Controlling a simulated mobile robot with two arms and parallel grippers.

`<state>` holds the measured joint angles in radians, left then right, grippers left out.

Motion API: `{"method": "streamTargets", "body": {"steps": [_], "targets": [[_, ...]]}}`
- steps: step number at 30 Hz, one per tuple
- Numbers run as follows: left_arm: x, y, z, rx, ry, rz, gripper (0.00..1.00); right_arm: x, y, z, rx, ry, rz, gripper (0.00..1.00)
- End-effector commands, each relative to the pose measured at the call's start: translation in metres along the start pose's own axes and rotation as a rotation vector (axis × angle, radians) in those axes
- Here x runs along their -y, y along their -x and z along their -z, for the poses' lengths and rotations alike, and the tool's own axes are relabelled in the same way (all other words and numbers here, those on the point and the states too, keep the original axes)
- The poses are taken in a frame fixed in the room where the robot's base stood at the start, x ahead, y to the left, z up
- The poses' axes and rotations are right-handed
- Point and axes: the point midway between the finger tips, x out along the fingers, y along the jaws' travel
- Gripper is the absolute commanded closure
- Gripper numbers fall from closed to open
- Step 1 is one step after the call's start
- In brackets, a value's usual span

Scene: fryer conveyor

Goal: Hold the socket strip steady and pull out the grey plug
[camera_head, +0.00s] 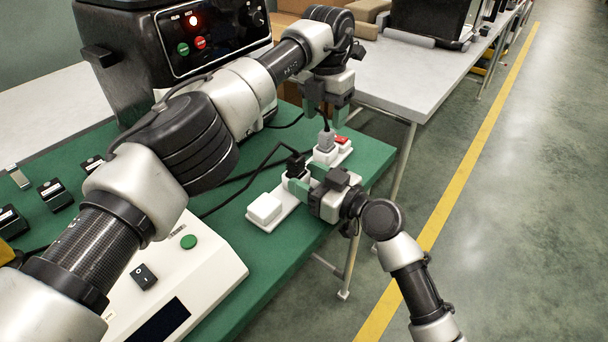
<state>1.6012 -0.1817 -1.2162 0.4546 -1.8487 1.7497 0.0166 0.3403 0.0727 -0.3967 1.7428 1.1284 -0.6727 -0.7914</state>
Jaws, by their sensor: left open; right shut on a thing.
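The white socket strip (285,207) lies at an angle near the right edge of the green table mat. The grey plug (325,141) stands in it towards its far end, beside a red switch (343,142). A black plug (296,164) sits mid-strip and a white plug (265,207) at the near end. My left gripper (327,118) is open and points down just above the grey plug, around its cable; it is empty. My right gripper (307,180) comes from the right and is shut on the socket strip beside the black plug, partly hiding the strip.
A black machine (130,60) with lit buttons stands at the back left. A white control box (195,265) with a green button is at the front. Black cables run over the green mat (270,255). Another table (395,75) stands behind; open floor lies right.

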Motion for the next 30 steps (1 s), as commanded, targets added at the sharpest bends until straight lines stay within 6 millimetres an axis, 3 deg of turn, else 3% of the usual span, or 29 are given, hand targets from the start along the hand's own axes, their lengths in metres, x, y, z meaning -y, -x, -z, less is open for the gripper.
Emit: {"method": "streamTargets", "body": {"steps": [12,26,30], "targets": [[0.0,-0.055,0.0,0.0,0.0,0.002,0.4,0.001,0.0,-0.001,0.002,-0.003,0.004,0.86],[0.0,-0.066,0.0,0.002,-0.001,0.001,0.4,0.001,0.0,-0.001,0.003,-0.003,0.004,0.86],[0.0,-0.066,0.0,0.002,-0.001,0.001,0.57,0.001,0.0,-0.001,0.003,-0.003,0.004,0.86]]}}
